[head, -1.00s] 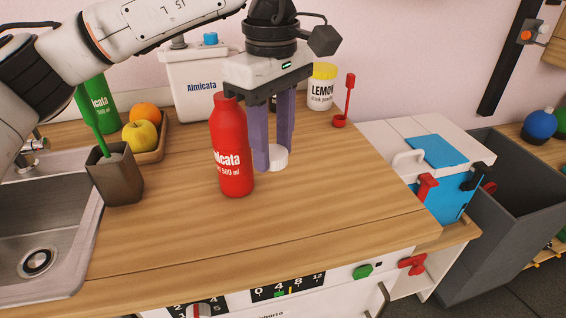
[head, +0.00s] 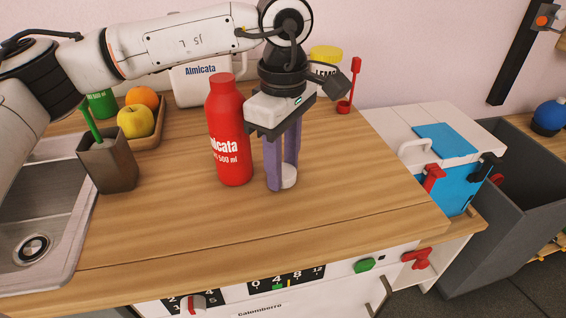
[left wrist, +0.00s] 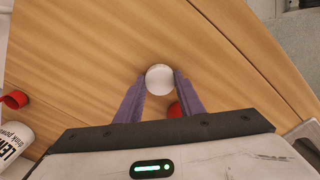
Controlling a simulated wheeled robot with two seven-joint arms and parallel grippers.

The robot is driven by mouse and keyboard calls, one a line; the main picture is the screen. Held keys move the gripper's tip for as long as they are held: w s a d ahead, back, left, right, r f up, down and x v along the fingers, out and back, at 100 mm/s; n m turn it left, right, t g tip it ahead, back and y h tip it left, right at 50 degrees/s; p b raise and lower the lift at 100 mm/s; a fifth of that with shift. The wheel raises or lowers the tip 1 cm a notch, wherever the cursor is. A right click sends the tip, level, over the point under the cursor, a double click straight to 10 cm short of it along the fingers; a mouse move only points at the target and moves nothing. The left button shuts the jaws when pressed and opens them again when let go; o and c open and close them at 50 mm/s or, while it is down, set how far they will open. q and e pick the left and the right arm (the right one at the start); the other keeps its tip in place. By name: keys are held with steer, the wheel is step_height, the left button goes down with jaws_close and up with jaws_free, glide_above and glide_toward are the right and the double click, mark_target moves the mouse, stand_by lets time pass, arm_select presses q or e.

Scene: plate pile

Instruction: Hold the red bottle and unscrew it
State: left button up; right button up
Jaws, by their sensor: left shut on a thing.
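The red bottle (head: 231,134) stands upright on the wooden counter, with its red top in place and white lettering on its side. My left gripper (head: 282,178) points down just right of the bottle, apart from it. Its purple fingers are shut on a small white round piece (head: 289,176), low over or on the counter; I cannot tell whether it touches the wood. The left wrist view shows the white piece (left wrist: 159,79) between the fingertips, and a red patch (left wrist: 175,109), partly hidden by a finger. My right gripper is not in view.
A sink (head: 38,225), a dark pot with a green handle (head: 108,165) and a fruit tray (head: 150,142) are at the left. A white Almicata container (head: 200,90) and a lemon drink jar (head: 325,72) stand behind. The counter's front and right are clear.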

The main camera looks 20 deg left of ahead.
mark_target(284, 171)
arm_select(q)
steer(key=shift+f, duration=0.2)
steer(key=o, duration=1.2)
steer(key=shift+c, duration=0.2)
step_height(284, 171, up, 12)
steer(key=shift+r+p, duration=0.25)
steer(key=shift+p, duration=0.15)
